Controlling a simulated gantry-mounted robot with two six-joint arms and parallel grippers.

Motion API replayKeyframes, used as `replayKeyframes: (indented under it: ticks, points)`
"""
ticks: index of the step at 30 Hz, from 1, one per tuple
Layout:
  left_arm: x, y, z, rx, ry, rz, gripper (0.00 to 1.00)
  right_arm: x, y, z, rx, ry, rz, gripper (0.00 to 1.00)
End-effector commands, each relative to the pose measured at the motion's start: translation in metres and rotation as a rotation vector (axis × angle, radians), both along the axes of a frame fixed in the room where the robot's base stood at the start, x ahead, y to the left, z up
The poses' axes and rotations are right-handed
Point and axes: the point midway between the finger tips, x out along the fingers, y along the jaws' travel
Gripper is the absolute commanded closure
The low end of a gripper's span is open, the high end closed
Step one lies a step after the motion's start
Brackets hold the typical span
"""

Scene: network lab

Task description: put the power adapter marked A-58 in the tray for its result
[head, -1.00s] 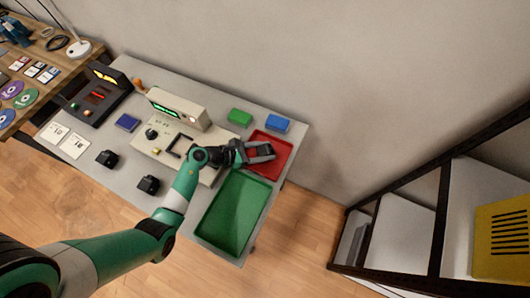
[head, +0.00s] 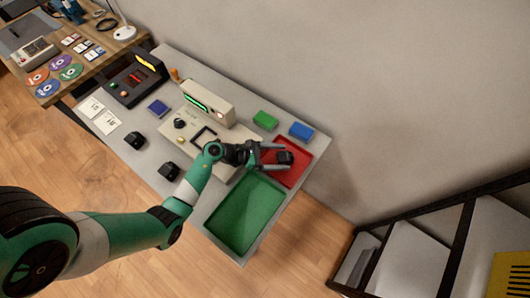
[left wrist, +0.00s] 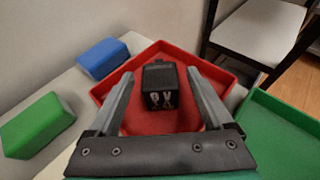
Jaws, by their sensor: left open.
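A black power adapter (left wrist: 160,84) sits in the red tray (left wrist: 105,92), with white marks on its near face that I cannot read for sure. In the head view the same adapter (head: 285,158) is between the fingers of my left gripper (head: 277,157), over the red tray (head: 306,157). The left gripper is open, with a finger on each side of the adapter and gaps between in the left wrist view. The green tray (head: 246,213) is empty beside it. Two more black adapters (head: 137,139) (head: 168,171) lie on the table. My right gripper is not in view.
A beige tester (head: 207,103) with a lit green display stands behind my left arm. A green block (head: 265,120) and a blue block (head: 301,131) lie behind the red tray. A dark device (head: 135,82) and white cards (head: 107,122) are at the table's left.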

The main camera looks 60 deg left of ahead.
Motion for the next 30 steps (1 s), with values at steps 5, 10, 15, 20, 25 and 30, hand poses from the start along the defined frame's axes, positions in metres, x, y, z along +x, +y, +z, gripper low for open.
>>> replayKeyframes:
  ticks: [5, 10, 15, 20, 25, 30]
  points:
    - [-0.039, 0.018, 0.022, 0.000, 0.000, 0.009, 0.15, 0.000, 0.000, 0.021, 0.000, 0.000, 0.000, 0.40]
    - [-0.069, 0.031, 0.034, 0.000, -0.001, 0.006, 0.15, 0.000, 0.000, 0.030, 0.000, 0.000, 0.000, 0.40]
    - [-0.083, 0.036, 0.039, 0.000, -0.001, 0.002, 0.15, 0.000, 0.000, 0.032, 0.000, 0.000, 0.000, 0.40]
    - [-0.085, 0.036, 0.039, 0.001, 0.000, 0.000, 0.15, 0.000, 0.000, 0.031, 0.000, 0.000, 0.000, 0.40]
    - [-0.084, 0.036, 0.038, 0.001, 0.000, 0.000, 0.15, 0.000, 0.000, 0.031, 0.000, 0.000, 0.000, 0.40]
    - [-0.072, 0.041, 0.055, -0.005, -0.047, 0.021, 0.15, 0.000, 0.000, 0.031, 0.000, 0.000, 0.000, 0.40]
